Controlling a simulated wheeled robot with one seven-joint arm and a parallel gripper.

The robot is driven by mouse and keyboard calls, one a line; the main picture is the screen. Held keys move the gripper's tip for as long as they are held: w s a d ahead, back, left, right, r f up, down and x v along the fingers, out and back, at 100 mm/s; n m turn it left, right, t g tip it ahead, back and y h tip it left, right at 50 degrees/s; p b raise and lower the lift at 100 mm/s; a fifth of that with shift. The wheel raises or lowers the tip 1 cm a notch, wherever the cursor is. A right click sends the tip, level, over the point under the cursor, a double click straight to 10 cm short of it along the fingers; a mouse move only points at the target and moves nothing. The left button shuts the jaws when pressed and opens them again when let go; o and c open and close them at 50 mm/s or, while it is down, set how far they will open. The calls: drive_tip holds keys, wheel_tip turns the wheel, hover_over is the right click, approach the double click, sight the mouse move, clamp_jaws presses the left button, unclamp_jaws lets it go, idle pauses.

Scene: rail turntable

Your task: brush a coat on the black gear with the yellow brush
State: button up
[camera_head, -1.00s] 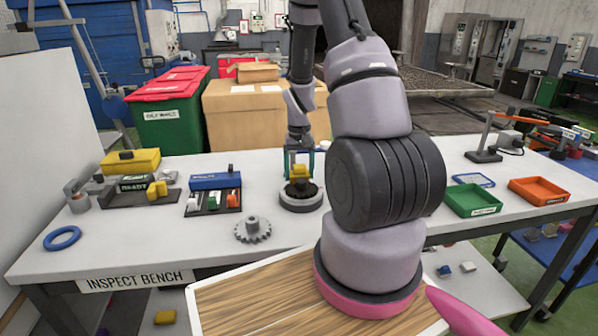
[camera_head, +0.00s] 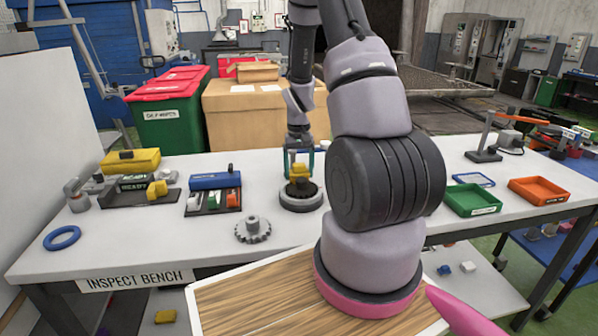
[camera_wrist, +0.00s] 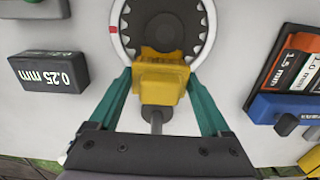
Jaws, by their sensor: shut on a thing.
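My gripper (camera_wrist: 160,77) has teal fingers, closed on both sides of the yellow brush (camera_wrist: 160,80). The brush's grey shaft points back toward the palm. The brush's far end overlaps the black gear (camera_wrist: 188,20), which lies inside a pale ring with a red mark on the turntable (camera_head: 300,202). The brush hides part of the gear; whether its tip touches cannot be told. The head view also shows my gripper (camera_head: 298,166) and the yellow brush (camera_head: 300,172) low over the turntable.
A grey gear (camera_head: 253,229) and a blue ring (camera_head: 62,238) lie on the bench. A blue block with a dark labelled tray (camera_head: 213,201) stands left of the turntable, and a READY tray (camera_head: 138,192) is farther left. Green (camera_head: 472,202) and orange (camera_head: 538,192) trays are at right.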

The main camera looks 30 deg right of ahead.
drive_tip(key=shift+r, duration=0.1)
drive_tip(key=shift+r, duration=3.4)
drive_tip(key=w+a+f+n, duration=0.1)
drive_tip(key=a+f, duration=0.1)
drive_tip(key=a, duration=0.1)
drive_tip(key=w+a+f+n, duration=0.1)
drive_tip(key=a+f, duration=0.1)
drive_tip(key=a, duration=0.1)
drive_tip(key=w+a+f+n, duration=0.1)
drive_tip(key=w+a+f, duration=0.1)
drive_tip(key=a, duration=0.1)
drive_tip(key=shift+a+n, duration=0.3)
